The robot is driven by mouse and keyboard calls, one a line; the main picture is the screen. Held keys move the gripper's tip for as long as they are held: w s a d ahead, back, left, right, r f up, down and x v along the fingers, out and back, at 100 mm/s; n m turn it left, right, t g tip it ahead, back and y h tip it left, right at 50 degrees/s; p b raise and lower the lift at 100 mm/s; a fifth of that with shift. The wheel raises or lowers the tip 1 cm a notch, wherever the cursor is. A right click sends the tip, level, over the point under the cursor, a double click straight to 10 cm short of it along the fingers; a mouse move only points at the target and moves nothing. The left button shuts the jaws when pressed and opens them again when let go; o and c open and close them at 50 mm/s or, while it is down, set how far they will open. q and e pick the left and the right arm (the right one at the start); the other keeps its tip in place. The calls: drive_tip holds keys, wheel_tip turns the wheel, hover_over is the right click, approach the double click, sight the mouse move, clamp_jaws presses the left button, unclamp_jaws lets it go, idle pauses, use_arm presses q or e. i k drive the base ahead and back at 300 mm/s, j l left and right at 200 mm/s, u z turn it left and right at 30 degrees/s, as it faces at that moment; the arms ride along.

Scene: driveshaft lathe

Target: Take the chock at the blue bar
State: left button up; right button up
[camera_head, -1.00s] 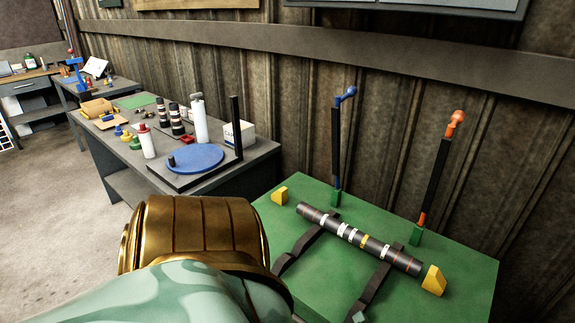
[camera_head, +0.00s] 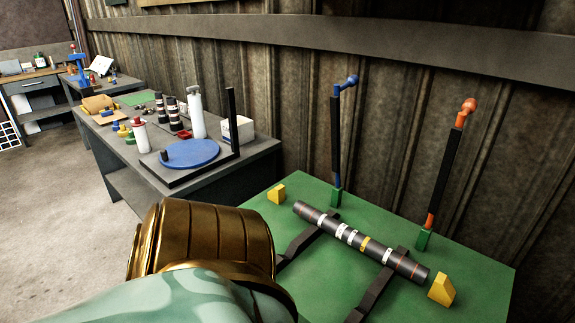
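Two yellow chocks lie on the green table. One chock (camera_head: 276,194) is at the far left, near the blue bar (camera_head: 336,140), which stands upright in a green foot with a blue knob on top. The other chock (camera_head: 441,290) is at the right, nearer the orange bar (camera_head: 445,165). A dark shaft (camera_head: 360,242) with white and yellow bands lies between the chocks on two dark supports. My bronze and pale green arm covers the lower left of the view. Neither gripper can be seen.
The green table (camera_head: 490,268) has bare room around the shaft. A grey bench (camera_head: 262,150) to the left carries a blue disc (camera_head: 190,154), a dark post, a white box (camera_head: 238,130) and bottles. A corrugated wall stands close behind the table.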

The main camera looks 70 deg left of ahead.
sight(277, 195)
drive_tip(key=i+j+u, duration=0.15)
drive_tip(key=u, duration=1.35)
